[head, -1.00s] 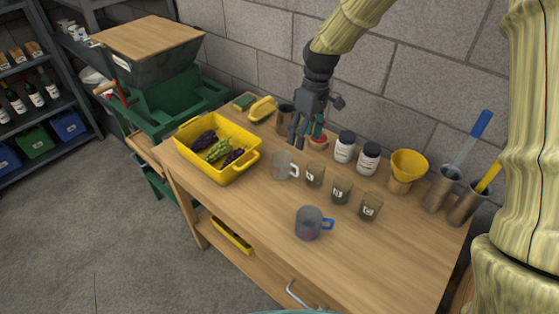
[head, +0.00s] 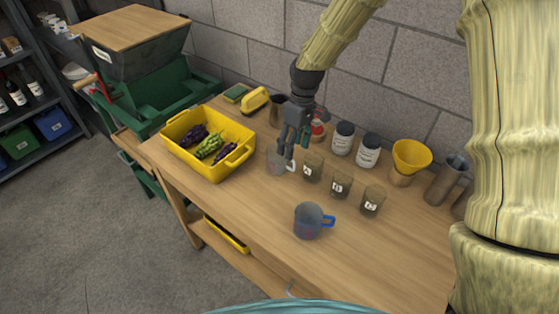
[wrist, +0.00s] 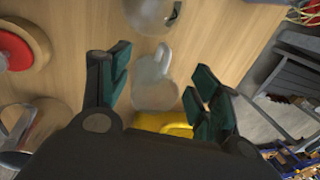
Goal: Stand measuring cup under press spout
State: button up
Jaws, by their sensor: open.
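A clear measuring cup with a white handle (head: 276,162) stands on the table right of the yellow crate. A second measuring cup, greyish with a blue handle (head: 308,221), stands nearer the table's front. My gripper (head: 291,147) is open and empty, pointing down just above and behind the white-handled cup. In the wrist view the white-handled cup (wrist: 154,88) shows between the open fingers of my gripper (wrist: 160,84), and no grip on it is visible. A green machine with a wooden top (head: 150,95), perhaps the press, stands at the left; I cannot make out a spout.
The yellow crate (head: 217,170) of grapes is left of the gripper. Several labelled glasses (head: 340,186) stand close on the right. Behind are two white-labelled jars (head: 343,138), a yellow funnel (head: 411,157) and a yellow brush (head: 255,99). The table's front right is clear.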

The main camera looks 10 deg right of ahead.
aim_at(282, 162)
jog(key=shift+s+a+f+p, duration=0.15)
jog(key=shift+s+f+p, duration=0.15)
jog(key=shift+f, duration=0.55)
jog(key=shift+s+a+f+p, duration=0.15)
jog(key=shift+f+p, duration=0.2)
jog(key=shift+f, duration=0.5)
jog(key=shift+s+a+f+p, duration=0.1)
jog(key=shift+s+f+p, duration=0.2)
jog(key=shift+f, duration=0.55)
grip_shut()
